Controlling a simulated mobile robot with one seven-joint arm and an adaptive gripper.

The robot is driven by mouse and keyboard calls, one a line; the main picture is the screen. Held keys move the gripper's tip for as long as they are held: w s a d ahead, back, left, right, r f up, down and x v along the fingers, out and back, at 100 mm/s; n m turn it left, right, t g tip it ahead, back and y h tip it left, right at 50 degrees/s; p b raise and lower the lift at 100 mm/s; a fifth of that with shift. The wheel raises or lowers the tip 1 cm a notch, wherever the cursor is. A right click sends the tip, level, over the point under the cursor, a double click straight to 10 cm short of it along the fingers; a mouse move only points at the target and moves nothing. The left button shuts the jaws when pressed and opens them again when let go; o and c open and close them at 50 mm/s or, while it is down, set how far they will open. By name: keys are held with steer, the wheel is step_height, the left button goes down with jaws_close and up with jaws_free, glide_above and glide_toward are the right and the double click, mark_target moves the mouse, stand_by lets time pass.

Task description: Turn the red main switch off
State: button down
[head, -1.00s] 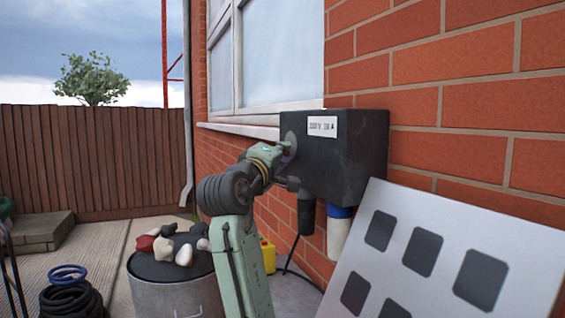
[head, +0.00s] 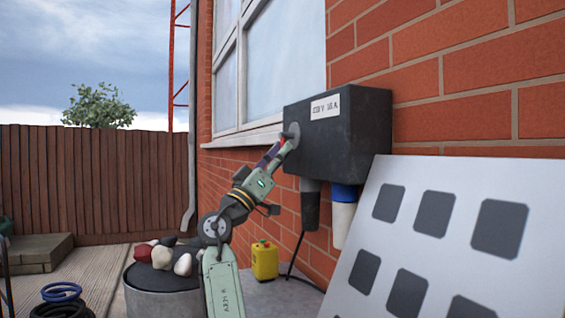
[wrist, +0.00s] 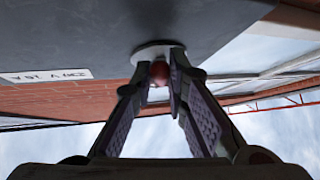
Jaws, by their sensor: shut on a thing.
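The red main switch (wrist: 158,72) sits on a round grey plate (wrist: 152,50) on the end face of a dark wall box (head: 350,130). In the wrist view its red part shows between my fingertips. In the head view only a small bit of red shows at the plate, and the fingers hide most of it. My gripper (head: 284,145) is shut on the switch, reaching up to it from the lower left. Which way the switch is turned cannot be told.
The box hangs on a brick wall (head: 480,60) beside a window (head: 270,60). Black and blue-white plugs (head: 343,215) hang below it. A white panel with dark squares (head: 450,240) leans at right.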

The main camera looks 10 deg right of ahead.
steer(key=shift+w+a+m+g+h+p, duration=0.1)
steer(key=shift+w+m+g+h+p, duration=0.4)
steer(key=shift+m+g, duration=0.9)
steer(key=shift+m+g+h+p, duration=0.35)
steer(key=shift+m+g+h, duration=0.6)
steer(key=shift+m, duration=0.65)
steer(key=shift+w+a+m+g+h+p, duration=0.1)
steer(key=shift+w+m+g+h+p, duration=0.3)
steer(key=shift+m+g, duration=1.05)
steer(key=shift+s+f+m, duration=0.1)
steer(key=shift+m, duration=0.15)
steer(key=c, duration=1.6)
jaws_free()
steer(key=shift+d, duration=0.1)
steer(key=shift+f, duration=0.1)
steer(key=v, duration=1.2)
